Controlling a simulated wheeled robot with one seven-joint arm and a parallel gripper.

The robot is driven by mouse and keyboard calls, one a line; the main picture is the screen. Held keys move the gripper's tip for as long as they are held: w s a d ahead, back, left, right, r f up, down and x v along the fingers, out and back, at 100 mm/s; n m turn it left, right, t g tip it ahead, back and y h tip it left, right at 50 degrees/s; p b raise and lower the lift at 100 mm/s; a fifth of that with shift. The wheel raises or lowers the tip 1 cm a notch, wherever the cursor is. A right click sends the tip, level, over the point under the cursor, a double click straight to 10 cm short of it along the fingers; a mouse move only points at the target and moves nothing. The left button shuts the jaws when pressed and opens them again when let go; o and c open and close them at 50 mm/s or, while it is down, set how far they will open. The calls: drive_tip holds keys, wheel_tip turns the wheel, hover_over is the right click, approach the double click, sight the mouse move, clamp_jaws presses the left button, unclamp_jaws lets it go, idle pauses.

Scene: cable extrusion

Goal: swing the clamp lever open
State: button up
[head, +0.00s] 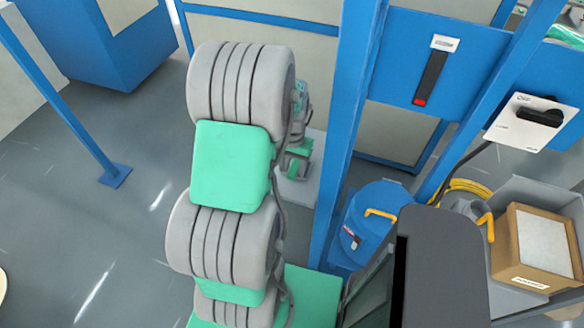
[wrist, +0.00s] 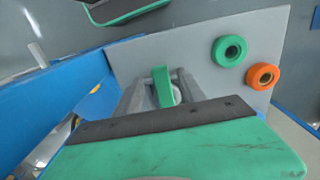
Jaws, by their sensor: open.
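In the wrist view my gripper (wrist: 160,82) is open, its two grey fingers reaching away from the camera past a dark strip and a green body. A short upright green piece (wrist: 161,92), which looks like the clamp lever's handle, shows between the fingers. A pale round part is partly visible just beside it. I cannot tell whether the fingers touch the green piece. Its lower part is hidden behind the dark strip. In the head view the clamp lever cannot be made out with certainty, and large grey and green arm links cover that area.
In the wrist view a grey panel (wrist: 205,50) carries a green ring (wrist: 229,51) and an orange ring (wrist: 262,76). The head view shows a blue post (head: 345,130), a blue drum (head: 375,225), an OFF switch box (head: 525,122) and a cardboard box (head: 535,245). Floor at left is mostly clear.

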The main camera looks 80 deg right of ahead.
wheel_tip(320, 180, down, 2)
clamp_jaws()
idle(0.6)
idle(1.0)
